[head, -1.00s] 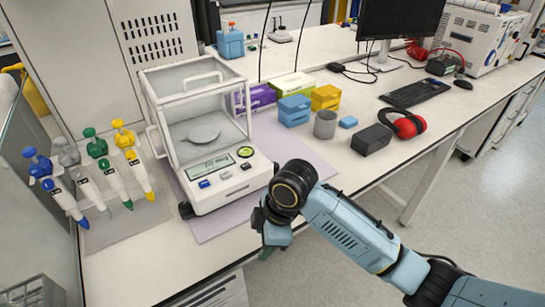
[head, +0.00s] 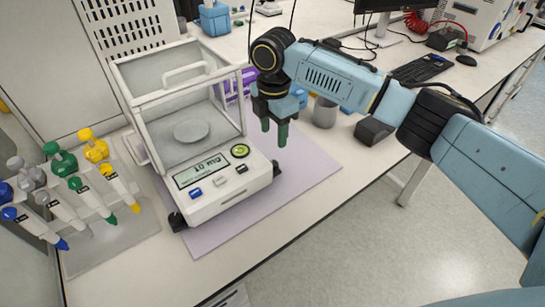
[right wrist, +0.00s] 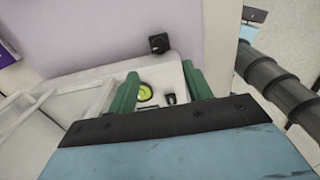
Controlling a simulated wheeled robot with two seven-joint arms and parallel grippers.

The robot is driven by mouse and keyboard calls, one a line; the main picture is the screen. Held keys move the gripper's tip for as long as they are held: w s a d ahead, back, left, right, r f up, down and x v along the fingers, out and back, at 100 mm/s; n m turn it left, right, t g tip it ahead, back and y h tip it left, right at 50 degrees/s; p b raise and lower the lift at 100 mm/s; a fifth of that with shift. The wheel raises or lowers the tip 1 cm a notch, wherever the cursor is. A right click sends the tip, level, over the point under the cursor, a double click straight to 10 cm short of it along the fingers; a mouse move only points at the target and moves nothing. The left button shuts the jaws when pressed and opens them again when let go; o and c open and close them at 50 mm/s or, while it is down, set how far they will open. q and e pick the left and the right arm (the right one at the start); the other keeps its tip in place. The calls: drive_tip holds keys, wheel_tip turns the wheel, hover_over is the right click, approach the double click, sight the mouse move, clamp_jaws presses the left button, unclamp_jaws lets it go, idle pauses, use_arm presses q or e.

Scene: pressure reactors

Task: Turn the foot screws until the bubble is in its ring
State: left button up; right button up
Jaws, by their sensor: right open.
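A white analytical balance (head: 225,200) with a glass draft shield stands on a purple mat. Its round green bubble level (head: 240,151) is on the front panel; the bubble's place in its ring is too small to tell. It also shows in the right wrist view (right wrist: 145,92). Black foot screws show at the front left corner (head: 177,221) and right side (head: 275,168); one dark knob also shows in the right wrist view (right wrist: 159,43). My right gripper (head: 274,132) is open and empty, green fingers pointing down, above and behind the right foot screw. My left gripper is out of view.
Several pipettes on a stand (head: 75,185) are left of the balance. A grey cup (head: 325,112) and a black box (head: 373,131) stand right of my gripper. The purple mat (head: 310,180) is clear in front of the right side.

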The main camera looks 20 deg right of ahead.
wheel_tip(320, 180, down, 10)
drive_tip(key=shift+f+b, duration=0.2)
drive_tip(key=shift+b, duration=0.25)
